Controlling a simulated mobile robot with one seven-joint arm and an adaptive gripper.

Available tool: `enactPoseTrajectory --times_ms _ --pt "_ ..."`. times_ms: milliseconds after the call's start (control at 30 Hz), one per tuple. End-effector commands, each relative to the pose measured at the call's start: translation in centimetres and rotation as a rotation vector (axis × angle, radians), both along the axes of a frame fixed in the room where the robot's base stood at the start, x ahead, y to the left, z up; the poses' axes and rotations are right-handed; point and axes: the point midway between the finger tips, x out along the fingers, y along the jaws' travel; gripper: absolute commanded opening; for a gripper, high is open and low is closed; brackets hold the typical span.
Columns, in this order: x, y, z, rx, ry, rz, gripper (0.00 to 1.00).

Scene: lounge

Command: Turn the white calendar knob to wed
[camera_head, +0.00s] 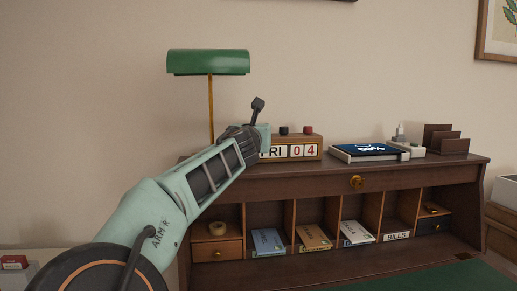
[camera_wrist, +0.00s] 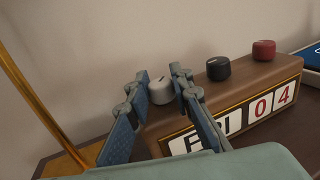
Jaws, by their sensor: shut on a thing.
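The wooden calendar (camera_head: 310,142) stands on top of the desk. It reads FRI 04 and also shows in the wrist view (camera_wrist: 284,75). The white knob (camera_wrist: 160,92) is on its top at the left end, with a dark mark on its upper face. My gripper (camera_wrist: 165,78) has its two blue-grey fingers on either side of the white knob, shut on it. In the head view my gripper (camera_head: 262,122) hides the white knob and part of the day panel.
A black knob (camera_wrist: 218,68) and a red knob (camera_wrist: 264,50) sit farther right on the calendar. A green lamp (camera_head: 208,62) with a brass post (camera_wrist: 45,105) stands to the left. A dark blue item (camera_head: 368,150) lies right of the calendar.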

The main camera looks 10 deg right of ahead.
Motion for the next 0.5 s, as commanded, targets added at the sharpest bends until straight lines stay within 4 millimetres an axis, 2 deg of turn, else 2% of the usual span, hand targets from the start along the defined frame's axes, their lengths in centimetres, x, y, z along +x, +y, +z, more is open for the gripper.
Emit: enactPoseTrajectory --times_ms 33,500 --pt "-0.06 -0.19 -0.8 0.007 -0.003 0.027 0.0" --pt "-0.08 -0.42 -0.18 0.004 -0.004 0.316 0.0"
